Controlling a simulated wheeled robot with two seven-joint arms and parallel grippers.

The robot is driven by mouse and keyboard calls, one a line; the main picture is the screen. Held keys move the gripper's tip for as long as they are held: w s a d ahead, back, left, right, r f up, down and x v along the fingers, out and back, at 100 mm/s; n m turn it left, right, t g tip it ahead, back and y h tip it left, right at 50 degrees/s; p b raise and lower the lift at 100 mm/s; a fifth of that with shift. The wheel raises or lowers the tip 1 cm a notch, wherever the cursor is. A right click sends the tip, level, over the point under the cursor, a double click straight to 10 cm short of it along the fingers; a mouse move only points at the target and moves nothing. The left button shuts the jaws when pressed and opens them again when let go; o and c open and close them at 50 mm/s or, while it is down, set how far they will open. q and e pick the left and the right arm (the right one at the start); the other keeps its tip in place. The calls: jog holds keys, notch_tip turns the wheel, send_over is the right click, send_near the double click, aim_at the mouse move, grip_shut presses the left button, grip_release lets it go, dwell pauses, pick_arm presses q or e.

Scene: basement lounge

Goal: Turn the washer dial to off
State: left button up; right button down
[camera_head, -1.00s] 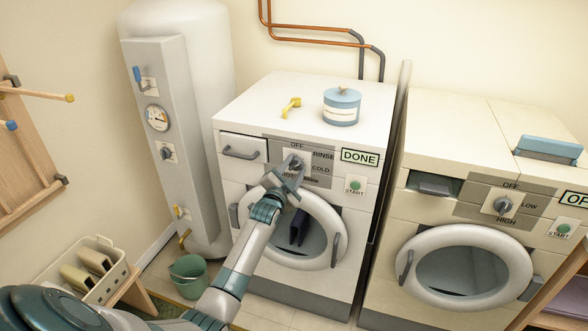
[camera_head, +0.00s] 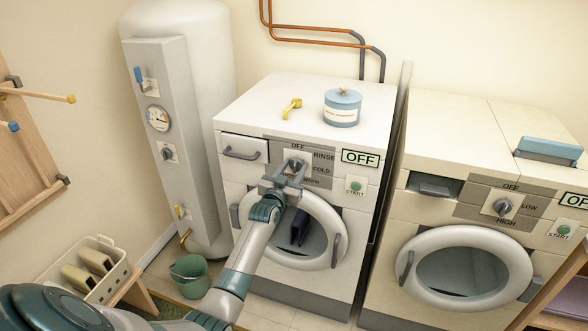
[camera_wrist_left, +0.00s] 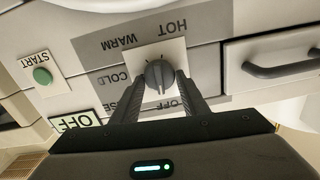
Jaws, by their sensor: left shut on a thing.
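The washer (camera_head: 233,187) stands at the middle of the head view. Its round grey dial (camera_head: 295,163) sits on the control panel among the labels OFF, RINSE and COLD. The dial also shows in the left wrist view (camera_wrist_left: 159,76), where the picture is upside down and HOT, WARM, COLD and OFF are readable. My left gripper (camera_head: 293,172) is at the dial, its two fingers on either side, shut on it. The washer display (camera_head: 360,158) reads OFF. The washer's start button (camera_head: 355,186) is green. My right gripper is not in view.
A dryer (camera_head: 420,220) with its own dial stands at the right. A blue tin (camera_head: 342,110) and a yellow scoop (camera_head: 292,106) are on the washer top. A green bucket (camera_head: 190,275) and a laundry basket (camera_head: 75,262) are on the left. A white tank stands behind.

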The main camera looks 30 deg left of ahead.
pick_arm(q)
jog(key=shift+n, duration=0.5)
jog(key=o, duration=1)
jog(key=shift+s, duration=0.1)
jog(key=b+v, duration=0.3)
jog(key=v, duration=1.4)
jog(key=shift+s+a+f, duration=0.1)
jog(key=shift+s, duration=0.05)
